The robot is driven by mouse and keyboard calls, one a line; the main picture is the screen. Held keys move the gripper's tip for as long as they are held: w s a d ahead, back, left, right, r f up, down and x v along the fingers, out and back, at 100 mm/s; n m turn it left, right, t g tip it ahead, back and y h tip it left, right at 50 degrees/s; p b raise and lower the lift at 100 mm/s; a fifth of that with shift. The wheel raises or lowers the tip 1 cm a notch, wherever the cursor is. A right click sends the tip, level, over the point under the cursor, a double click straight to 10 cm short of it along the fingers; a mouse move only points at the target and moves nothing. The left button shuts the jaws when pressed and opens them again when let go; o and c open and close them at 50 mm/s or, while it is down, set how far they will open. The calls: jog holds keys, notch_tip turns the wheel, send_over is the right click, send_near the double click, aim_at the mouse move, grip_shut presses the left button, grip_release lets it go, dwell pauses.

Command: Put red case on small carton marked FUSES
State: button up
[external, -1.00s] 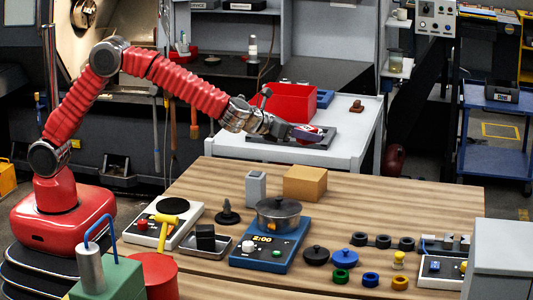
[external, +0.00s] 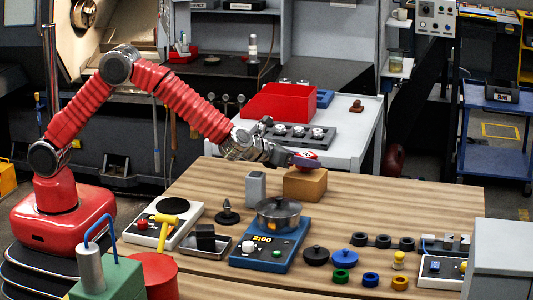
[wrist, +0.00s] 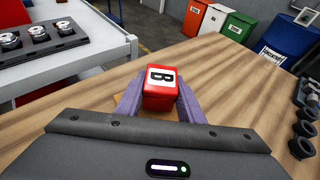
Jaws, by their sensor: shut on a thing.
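The red case (external: 308,154) is between the fingers of my gripper (external: 300,162). In the wrist view the red case (wrist: 160,88) has a white label with a black B, and the purple fingers of my gripper (wrist: 160,102) press on both its sides. A small brown carton (external: 306,188) stands on the wooden bench, just below the case in the external view. Only a sliver of the carton (wrist: 122,98) shows in the wrist view. No FUSES marking can be read on it. Whether the case touches the carton cannot be told.
A grey block (external: 256,188) stands left of the carton. Behind, a white table (external: 345,150) holds a red bin (external: 282,101) and a dark tray (external: 328,139) with several round parts. Bench right of the carton is clear.

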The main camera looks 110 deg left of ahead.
jog(key=shift+f, duration=0.6)
jog(key=o, duration=1.2)
jog(key=shift+f, duration=0.1)
jog(key=shift+c, duration=0.2)
jog(key=v, duration=1.2)
jog(key=shift+s, duration=0.1)
